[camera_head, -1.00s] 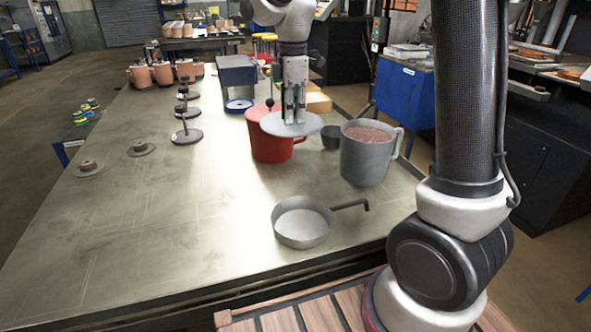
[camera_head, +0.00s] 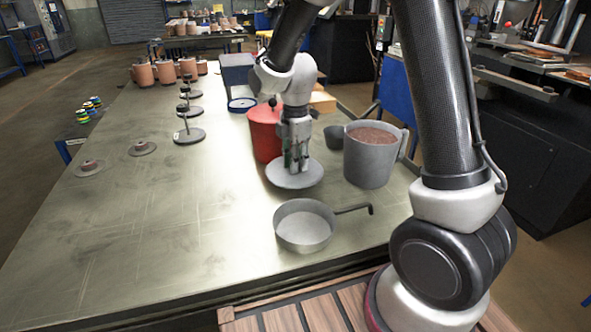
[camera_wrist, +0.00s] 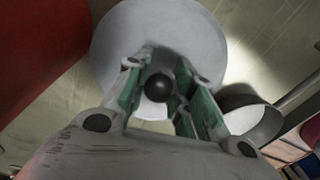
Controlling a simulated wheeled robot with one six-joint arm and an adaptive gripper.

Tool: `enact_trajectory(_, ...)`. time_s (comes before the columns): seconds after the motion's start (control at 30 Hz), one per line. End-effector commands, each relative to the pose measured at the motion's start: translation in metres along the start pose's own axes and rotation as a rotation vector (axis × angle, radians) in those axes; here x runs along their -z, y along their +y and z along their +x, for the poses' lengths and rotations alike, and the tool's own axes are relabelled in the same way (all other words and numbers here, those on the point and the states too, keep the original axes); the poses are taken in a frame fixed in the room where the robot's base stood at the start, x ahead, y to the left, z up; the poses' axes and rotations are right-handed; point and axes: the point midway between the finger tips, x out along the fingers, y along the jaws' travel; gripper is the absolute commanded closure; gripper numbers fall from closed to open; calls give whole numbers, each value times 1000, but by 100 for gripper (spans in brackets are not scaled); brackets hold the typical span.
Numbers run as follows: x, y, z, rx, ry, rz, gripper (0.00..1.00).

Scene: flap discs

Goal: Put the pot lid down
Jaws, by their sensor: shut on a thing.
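The pot lid (camera_head: 295,181) is a flat grey disc with a round black knob (camera_wrist: 159,86), held level. My gripper (camera_head: 295,163) points down and is shut on the knob, its green-padded fingers on either side of it in the wrist view (camera_wrist: 158,82). The lid is low over the worktable (camera_head: 170,240), at or very near its top; I cannot tell whether it touches. It is in front of the red pot (camera_head: 262,130) and behind the grey saucepan (camera_head: 304,235). My fingers hide part of the lid.
A large grey mug (camera_head: 367,162) with brown contents stands close on the right, with a small dark cup (camera_head: 334,137) behind. The saucepan's handle reaches right. Several lids and discs stand at the left (camera_head: 188,137). The table's front left is clear.

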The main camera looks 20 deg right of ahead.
Motion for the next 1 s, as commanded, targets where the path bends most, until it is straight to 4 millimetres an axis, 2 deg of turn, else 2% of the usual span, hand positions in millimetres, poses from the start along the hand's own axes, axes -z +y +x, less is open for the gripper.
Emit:
enact_trajectory(0.1, 0, 0, 20, 4, -1, 0, 100)
enact_trajectory(0.2, 0, 0, 28, 2, 0, 0, 100)
enact_trajectory(0.57, 0, 0, 32, 1, 0, 0, 100)
enact_trajectory(0.6, 0, 0, 31, 0, 0, 0, 68)
enact_trajectory(0.67, 0, 0, 31, 0, 0, 0, 58)
enact_trajectory(0.7, 0, 0, 31, 1, 0, 0, 55)
enact_trajectory(1.0, 0, 0, 30, 0, 0, 0, 55)
